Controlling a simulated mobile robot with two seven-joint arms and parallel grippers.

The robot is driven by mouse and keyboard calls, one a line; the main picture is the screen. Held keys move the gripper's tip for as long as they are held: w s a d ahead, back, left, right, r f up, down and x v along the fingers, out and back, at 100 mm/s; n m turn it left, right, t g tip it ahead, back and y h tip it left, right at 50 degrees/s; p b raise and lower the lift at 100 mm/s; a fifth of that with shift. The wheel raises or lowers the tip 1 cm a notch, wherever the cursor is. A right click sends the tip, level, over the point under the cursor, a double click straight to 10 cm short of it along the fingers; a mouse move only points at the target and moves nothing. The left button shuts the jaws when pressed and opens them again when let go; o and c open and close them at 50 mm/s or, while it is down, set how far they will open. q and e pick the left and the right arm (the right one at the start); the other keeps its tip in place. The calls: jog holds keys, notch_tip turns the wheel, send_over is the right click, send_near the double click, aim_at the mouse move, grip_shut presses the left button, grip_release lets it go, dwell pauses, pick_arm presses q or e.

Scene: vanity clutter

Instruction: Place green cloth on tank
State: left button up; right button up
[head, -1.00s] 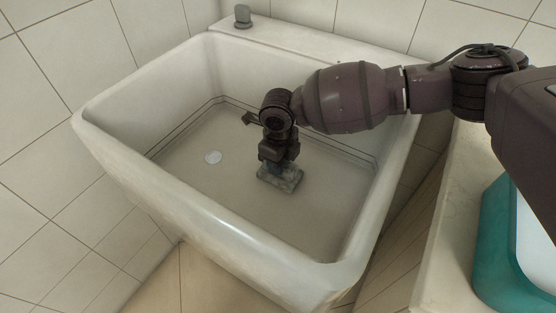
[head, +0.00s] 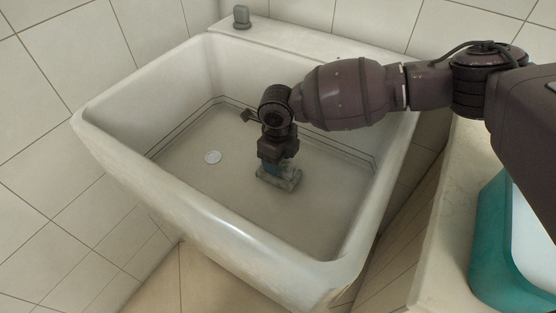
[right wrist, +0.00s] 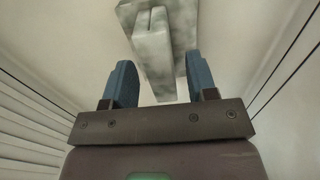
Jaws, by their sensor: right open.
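A grey-green mottled piece, which looks like the green cloth (head: 289,182), lies on the floor of the white basin (head: 190,225), the only tank-like thing in view. In the right wrist view the cloth (right wrist: 183,22) shows as a flat patch with a raised ridge that reaches down between the blue fingers. My right gripper (head: 271,170) points down just above the cloth; its fingers (right wrist: 164,82) are apart with a gap on both sides of the ridge. It is not closed on anything. My left gripper is out of view.
A grey fixture (head: 241,16) stands on the basin's back ledge. A teal-edged object (head: 488,240) rests on a pale counter (head: 437,270) at right. The basin floor around the cloth is clear.

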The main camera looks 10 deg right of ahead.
pick_arm(q)
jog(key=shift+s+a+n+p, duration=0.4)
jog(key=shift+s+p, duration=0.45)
jog(key=shift+p, duration=0.35)
pick_arm(e)
notch_tip(320, 180, up, 11)
jog(key=shift+r, duration=0.2)
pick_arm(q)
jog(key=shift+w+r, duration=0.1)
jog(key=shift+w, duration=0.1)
